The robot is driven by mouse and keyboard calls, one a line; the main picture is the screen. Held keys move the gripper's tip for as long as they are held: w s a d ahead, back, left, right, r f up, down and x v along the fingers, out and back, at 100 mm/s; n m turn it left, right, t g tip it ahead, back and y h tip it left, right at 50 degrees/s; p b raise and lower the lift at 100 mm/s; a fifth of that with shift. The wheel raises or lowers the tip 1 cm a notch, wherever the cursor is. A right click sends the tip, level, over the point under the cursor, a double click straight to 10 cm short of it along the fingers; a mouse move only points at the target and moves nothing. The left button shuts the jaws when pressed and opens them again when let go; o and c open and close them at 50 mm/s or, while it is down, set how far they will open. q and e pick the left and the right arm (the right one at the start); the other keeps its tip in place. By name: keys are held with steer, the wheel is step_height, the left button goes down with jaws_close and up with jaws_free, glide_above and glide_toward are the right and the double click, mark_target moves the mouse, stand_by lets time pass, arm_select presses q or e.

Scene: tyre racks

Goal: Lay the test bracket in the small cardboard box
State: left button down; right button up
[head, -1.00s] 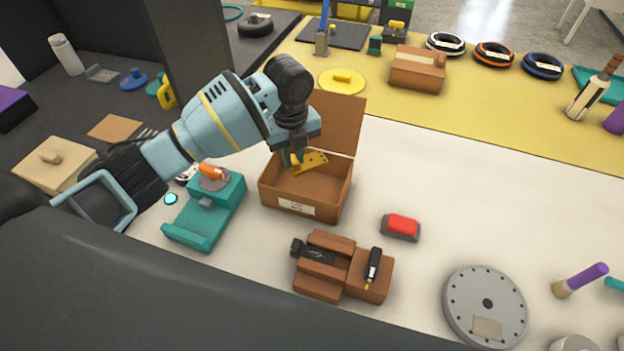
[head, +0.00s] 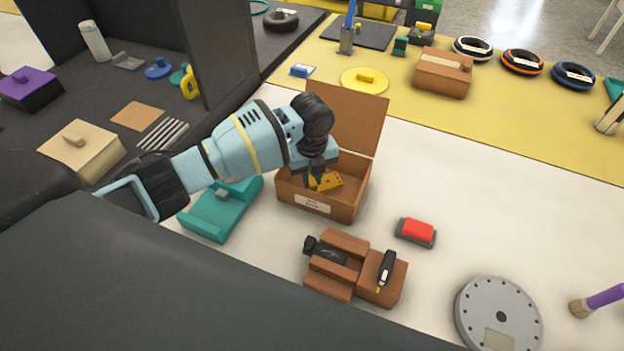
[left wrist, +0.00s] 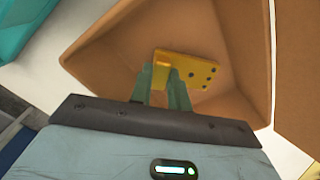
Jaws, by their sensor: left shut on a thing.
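The small cardboard box (head: 345,208) stands open on the white tabletop, its lid raised at the back and a label on its front. The yellow test bracket (head: 331,182) is inside the box opening. My left gripper (head: 315,181) reaches down into the box from the left and is shut on the bracket. In the left wrist view, the gripper fingers (left wrist: 166,88) pinch the near left part of the bracket (left wrist: 195,70), with the brown box walls (left wrist: 95,55) around it. I cannot tell whether the bracket touches the floor of the box. My right gripper is not in view.
A teal holder (head: 215,218) stands close left of the box. A brown wooden block stand (head: 335,262) is in front, a red-topped block (head: 417,231) to the right. A grey disc (head: 498,315) lies further right. The white surface behind the red block is clear.

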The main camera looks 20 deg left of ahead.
mark_target(312, 180)
arm_select(q)
steer(key=shift+f, duration=0.65)
steer(key=shift+f, duration=0.2)
steer(key=c, duration=1.3)
jaws_free()
steer(key=shift+r, duration=0.1)
step_height(312, 180, up, 12)
steer(key=shift+r+p, duration=0.1)
steer(key=shift+p, duration=0.35)
